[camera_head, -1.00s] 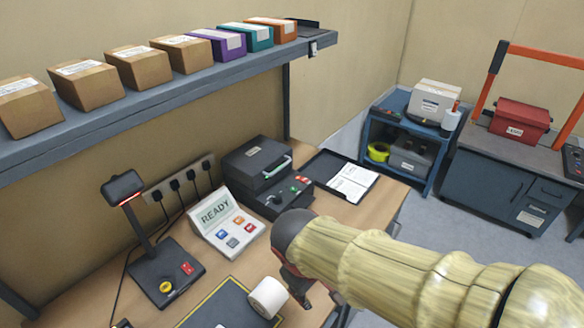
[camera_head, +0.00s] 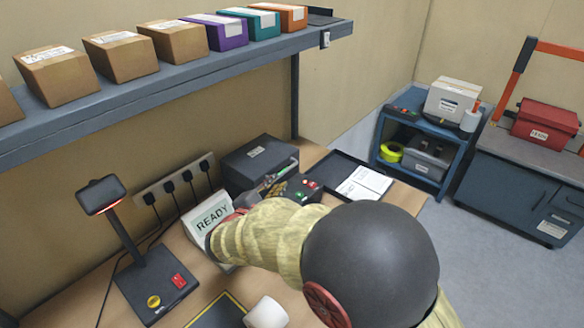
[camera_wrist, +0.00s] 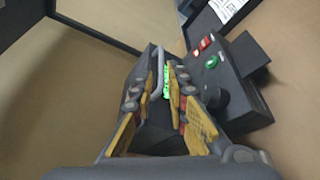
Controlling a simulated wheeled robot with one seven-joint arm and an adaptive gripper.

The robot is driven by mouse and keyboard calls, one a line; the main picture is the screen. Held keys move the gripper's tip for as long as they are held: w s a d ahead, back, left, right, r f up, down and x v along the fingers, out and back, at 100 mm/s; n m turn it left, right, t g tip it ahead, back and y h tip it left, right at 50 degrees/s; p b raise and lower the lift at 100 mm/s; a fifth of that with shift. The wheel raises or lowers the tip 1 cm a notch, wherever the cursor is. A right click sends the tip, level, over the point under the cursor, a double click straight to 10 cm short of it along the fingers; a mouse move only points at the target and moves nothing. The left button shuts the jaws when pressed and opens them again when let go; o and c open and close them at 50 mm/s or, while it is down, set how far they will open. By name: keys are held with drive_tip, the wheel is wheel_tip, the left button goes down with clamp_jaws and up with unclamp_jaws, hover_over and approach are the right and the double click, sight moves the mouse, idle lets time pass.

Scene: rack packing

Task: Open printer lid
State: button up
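The printer is a dark grey box with a closed lid (camera_head: 258,157). It stands at the back of the desk against the wall. Its pale lid handle (camera_wrist: 158,72) shows in the wrist view, with a bright green display just beside it. My gripper (camera_wrist: 162,85) is open, its yellow-padded fingers apart on either side of the handle's near part. I cannot tell whether they touch it. The control panel (camera_wrist: 212,62) with red, white and green buttons is right of the fingers.
A READY display (camera_head: 213,212) stands close left of my arm, partly hidden. A scanner stand (camera_head: 150,270) is farther left. A tray with papers (camera_head: 365,184) lies right of the printer. The shelf (camera_head: 180,80) with several boxes hangs above. A white roll (camera_head: 266,313) is in front.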

sight(287, 171)
drive_tip(key=b+x, duration=0.2)
drive_tip(key=x, duration=1)
drive_tip(key=shift+s+f, duration=0.1)
drive_tip(key=shift+s, duration=0.05)
drive_tip(key=shift+c, duration=0.3)
clamp_jaws()
